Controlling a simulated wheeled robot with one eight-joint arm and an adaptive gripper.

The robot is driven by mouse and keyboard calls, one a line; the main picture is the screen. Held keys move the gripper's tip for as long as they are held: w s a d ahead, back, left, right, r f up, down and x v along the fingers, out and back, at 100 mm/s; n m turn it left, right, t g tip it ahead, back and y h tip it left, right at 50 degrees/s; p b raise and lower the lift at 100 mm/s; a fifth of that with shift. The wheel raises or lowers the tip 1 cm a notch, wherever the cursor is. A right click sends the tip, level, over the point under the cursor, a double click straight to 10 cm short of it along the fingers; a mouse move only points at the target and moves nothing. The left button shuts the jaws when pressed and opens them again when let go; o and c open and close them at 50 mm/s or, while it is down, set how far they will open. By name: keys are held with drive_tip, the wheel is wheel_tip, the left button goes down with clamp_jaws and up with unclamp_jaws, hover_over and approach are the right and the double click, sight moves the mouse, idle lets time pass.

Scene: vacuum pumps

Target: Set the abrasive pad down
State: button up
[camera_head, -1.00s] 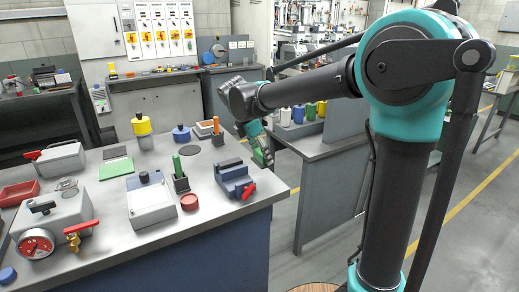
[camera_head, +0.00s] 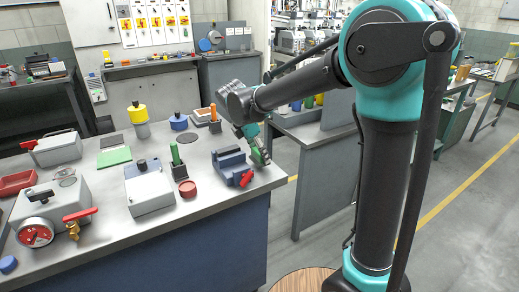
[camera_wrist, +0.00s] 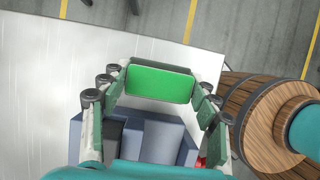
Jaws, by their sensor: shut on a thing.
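The abrasive pad (camera_wrist: 160,83) is a bright green rectangular piece held between my gripper's fingers in the wrist view. My gripper (camera_wrist: 158,92) is shut on it, with fingers at its left and right ends. In the head view my gripper (camera_head: 261,153) points down near the right end of the workbench (camera_head: 225,205), just right of the blue vise (camera_head: 231,163). The vise also shows below the pad in the wrist view (camera_wrist: 155,140). Whether the pad touches the bench top cannot be told.
A green-handled tool in a dark block (camera_head: 178,165), a red round lid (camera_head: 187,188) and a grey box (camera_head: 149,188) stand left of the vise. A flat green sheet (camera_head: 114,156) lies farther left. The bench's right edge is close to my gripper.

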drive_tip(key=shift+f, duration=0.2)
idle(0.3)
drive_tip(key=shift+f, duration=0.6)
drive_tip(key=shift+f, duration=0.25)
drive_tip(key=o, duration=1.3)
drive_tip(key=shift+r, duration=0.1)
drive_tip(key=v, duration=1.1)
drive_tip(key=shift+s+a+r, duration=0.2)
drive_tip(key=shift+r, duration=0.15)
drive_tip(key=shift+c, duration=0.7)
